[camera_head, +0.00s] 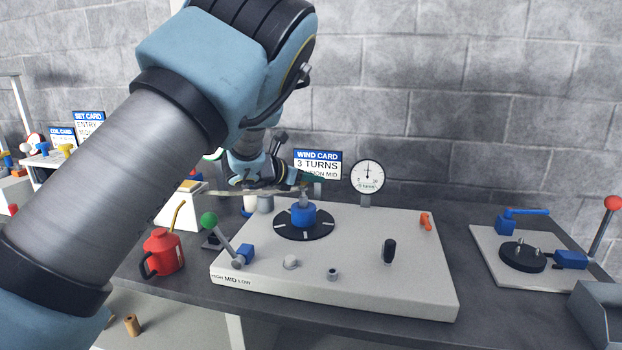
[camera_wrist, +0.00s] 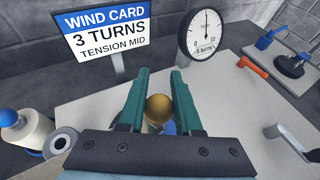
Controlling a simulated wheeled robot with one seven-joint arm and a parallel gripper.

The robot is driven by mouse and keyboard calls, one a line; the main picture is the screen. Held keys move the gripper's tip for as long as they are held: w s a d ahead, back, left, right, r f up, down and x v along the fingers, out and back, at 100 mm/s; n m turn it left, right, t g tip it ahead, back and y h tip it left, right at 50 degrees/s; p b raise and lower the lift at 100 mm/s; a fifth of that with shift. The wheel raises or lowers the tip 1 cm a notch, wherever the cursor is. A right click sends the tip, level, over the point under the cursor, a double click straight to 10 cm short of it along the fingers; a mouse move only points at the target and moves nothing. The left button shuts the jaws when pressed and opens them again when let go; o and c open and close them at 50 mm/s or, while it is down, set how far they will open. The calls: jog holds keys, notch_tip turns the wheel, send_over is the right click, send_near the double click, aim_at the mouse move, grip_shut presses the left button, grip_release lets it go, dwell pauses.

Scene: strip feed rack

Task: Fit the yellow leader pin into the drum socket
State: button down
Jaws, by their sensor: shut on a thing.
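My gripper (camera_wrist: 160,82) has two green fingers, seen in the wrist view with the rounded, gold-yellow end of the leader pin (camera_wrist: 158,108) between them. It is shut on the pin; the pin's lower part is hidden. In the head view my gripper (camera_head: 303,181) is small and partly hidden, just above the drum. The blue drum hub (camera_head: 303,216) stands on a black disc (camera_head: 290,232) with white marks, on the pale machine panel. The drum socket cannot be made out; a bit of blue shows behind the pin in the wrist view.
The wind card (camera_head: 318,163) and dial gauge (camera_head: 367,177) stand behind the drum. A green-knobbed lever (camera_head: 209,220), a black handle (camera_head: 389,250) and an orange lever (camera_head: 426,221) rise from the panel. A red oil can (camera_head: 163,252) stands at its left.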

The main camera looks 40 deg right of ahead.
jog(key=shift+f+b, duration=0.85)
jog(key=shift+b, duration=0.05)
jog(key=c, duration=0.5)
grip_release()
jog(key=shift+a, duration=0.1)
jog(key=b+v, duration=0.3)
jog(key=v, duration=0.7)
jog(key=shift+a+r, duration=0.15)
jog(key=shift+a, duration=0.15)
